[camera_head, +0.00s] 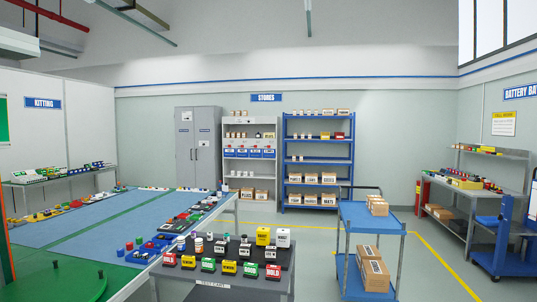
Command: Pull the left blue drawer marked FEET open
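A row of several blue drawers with white labels sits in the grey shelf unit (225,180) under the STORES sign, at the back middle of the room. The leftmost blue drawer (229,153) looks closed, flush with its neighbours. Its label is too small to read, so I cannot confirm the word FEET. My gripper is not in view. The shelf unit is far from me, across the room.
A test cart (212,284) with small labelled blocks and a long blue-topped table (95,225) stand in front. A blue trolley (352,212) with boxes is right of centre. Grey cabinets (198,147) and blue racking (318,160) flank the shelf unit. Floor shows between cart and trolley.

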